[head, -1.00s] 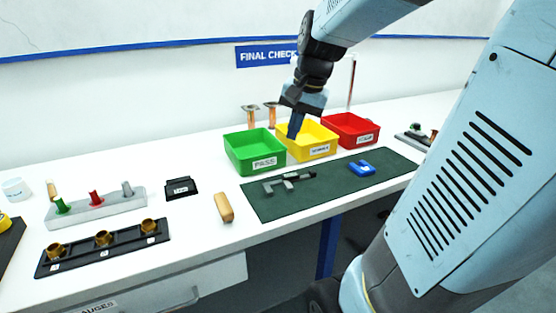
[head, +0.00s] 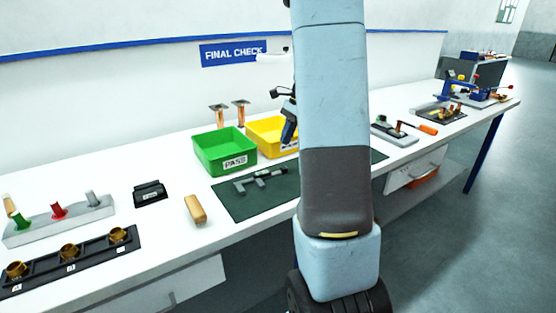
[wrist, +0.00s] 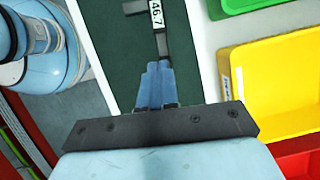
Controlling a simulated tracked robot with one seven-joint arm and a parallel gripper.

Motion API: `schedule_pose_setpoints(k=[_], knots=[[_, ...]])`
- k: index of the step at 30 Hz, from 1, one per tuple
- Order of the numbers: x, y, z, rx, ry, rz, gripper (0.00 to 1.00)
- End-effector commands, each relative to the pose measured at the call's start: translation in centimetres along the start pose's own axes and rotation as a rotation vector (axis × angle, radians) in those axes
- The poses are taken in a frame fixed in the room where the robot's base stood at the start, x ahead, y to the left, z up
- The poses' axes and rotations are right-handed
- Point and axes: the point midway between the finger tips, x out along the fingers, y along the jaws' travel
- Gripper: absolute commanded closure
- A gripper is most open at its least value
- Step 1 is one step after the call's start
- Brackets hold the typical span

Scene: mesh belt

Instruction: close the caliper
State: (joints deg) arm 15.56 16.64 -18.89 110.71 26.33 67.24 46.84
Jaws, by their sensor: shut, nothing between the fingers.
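The caliper (head: 262,180) lies on the dark green mat (head: 232,203) in front of the green bin. In the head view its jaws are toward the left and a gap shows between them. In the wrist view the caliper (wrist: 163,42) shows at the top, with its display reading 46.7 and its thin beam running down toward my fingertips. My gripper (wrist: 158,66) is shut and empty, beside the beam's end in that picture; I cannot tell its height or whether it touches.
A green bin (head: 222,166) and a yellow bin (head: 262,124) stand behind the mat. A wooden-handled piece (head: 195,209) lies left of the mat. A black block (head: 150,196) and a rack of brass cups (head: 69,268) are further left.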

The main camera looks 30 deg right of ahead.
Motion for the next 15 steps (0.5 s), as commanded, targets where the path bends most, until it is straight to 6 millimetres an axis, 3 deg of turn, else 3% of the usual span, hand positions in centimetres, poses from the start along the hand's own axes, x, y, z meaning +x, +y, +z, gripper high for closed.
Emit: schedule_pose_setpoints(k=[5, 15], knots=[[1.4, -0.1, -0.1, 0.006, -0.001, 0.002, 1.0], [6.9, 0.0, -0.1, 0.005, -0.002, 0.003, 1.0]])
